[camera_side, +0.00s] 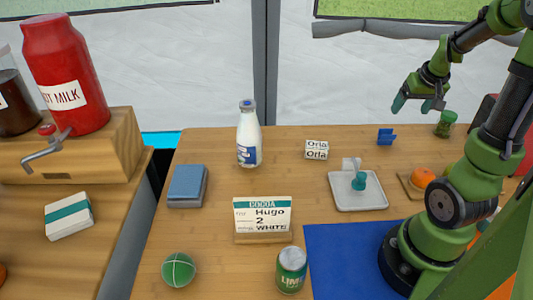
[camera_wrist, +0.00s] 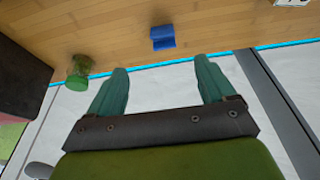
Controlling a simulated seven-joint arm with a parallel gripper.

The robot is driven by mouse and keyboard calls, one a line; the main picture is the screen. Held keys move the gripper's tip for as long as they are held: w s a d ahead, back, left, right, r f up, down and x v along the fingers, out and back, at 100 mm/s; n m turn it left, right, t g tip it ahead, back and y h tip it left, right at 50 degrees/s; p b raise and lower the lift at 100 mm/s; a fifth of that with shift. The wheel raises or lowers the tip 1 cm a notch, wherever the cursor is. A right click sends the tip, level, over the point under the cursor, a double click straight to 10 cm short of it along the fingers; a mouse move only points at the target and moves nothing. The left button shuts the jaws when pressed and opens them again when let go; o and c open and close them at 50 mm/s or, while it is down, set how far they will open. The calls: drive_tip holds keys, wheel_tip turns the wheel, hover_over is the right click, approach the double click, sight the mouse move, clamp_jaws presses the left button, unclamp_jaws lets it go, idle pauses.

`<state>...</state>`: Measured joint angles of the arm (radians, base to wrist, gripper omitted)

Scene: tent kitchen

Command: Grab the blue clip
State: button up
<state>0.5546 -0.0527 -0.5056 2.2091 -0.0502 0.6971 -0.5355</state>
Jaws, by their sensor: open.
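The blue clip (camera_side: 386,137) is a small blue piece standing on the wooden table near its back edge, right of centre in the side view. It also shows in the wrist view (camera_wrist: 163,38), beyond the fingertips and roughly between them across the picture. My gripper (camera_side: 418,104) is open and empty, raised at the back of the table, to the upper right of the clip in the side view. In the wrist view its two teal fingers (camera_wrist: 160,75) are spread wide and do not touch the clip.
A green-lidded jar (camera_side: 445,123) stands right of the clip; it also shows in the wrist view (camera_wrist: 78,68). A white tray (camera_side: 345,204) and an orange (camera_side: 423,177) on a board are nearer. Table around the clip is bare.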

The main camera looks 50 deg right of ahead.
approach(389, 136)
drive_tip(key=x, duration=0.4)
drive_tip(key=shift+s+d+f, duration=0.15)
drive_tip(key=shift+d+f, duration=0.05)
drive_tip(key=shift+f, duration=0.1)
drive_tip(key=shift+w+x, duration=0.2)
drive_tip(key=shift+x, duration=2.75)
drive_tip(key=shift+a+r, duration=0.1)
drive_tip(key=shift+c, duration=0.5)
drive_tip(key=c, duration=1)
